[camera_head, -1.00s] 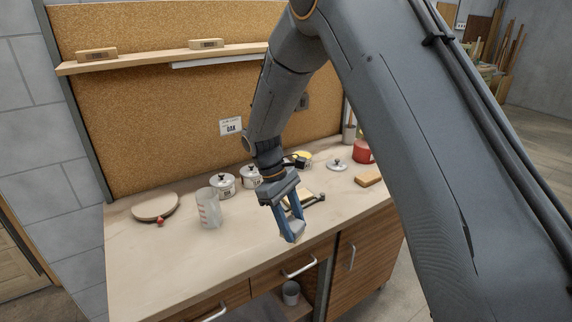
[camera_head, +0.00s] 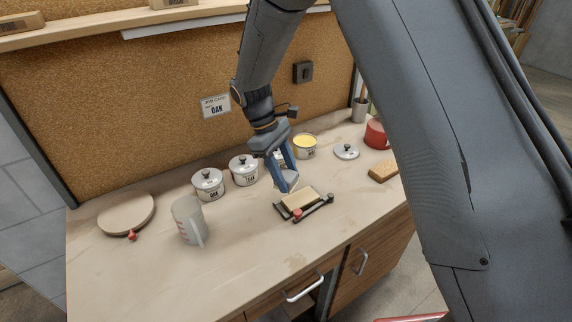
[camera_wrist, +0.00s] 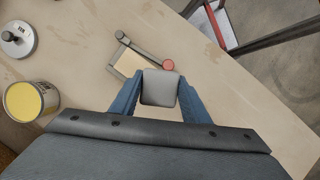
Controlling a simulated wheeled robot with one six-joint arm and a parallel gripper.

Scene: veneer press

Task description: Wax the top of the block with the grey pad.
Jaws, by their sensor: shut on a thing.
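The block (camera_head: 299,199) is a pale wooden piece in a dark clamp frame (camera_head: 322,205) with a red knob, on the bench top. In the wrist view the block (camera_wrist: 128,64) is partly hidden behind the grey pad (camera_wrist: 160,88). My gripper (camera_head: 287,183) is shut on the grey pad, which sits between the blue fingers. In the head view the pad (camera_head: 288,184) is just behind and left of the block. I cannot tell whether the pad touches the block. An open tin with yellow contents (camera_head: 304,146) stands behind them.
Lidded tins (camera_head: 208,184) and a clear measuring jug (camera_head: 188,221) stand to the left. A round board (camera_head: 126,213) lies further left. A loose lid (camera_head: 346,151), a red mug (camera_head: 376,134) and a tan brick (camera_head: 383,171) are to the right. The front left of the bench is clear.

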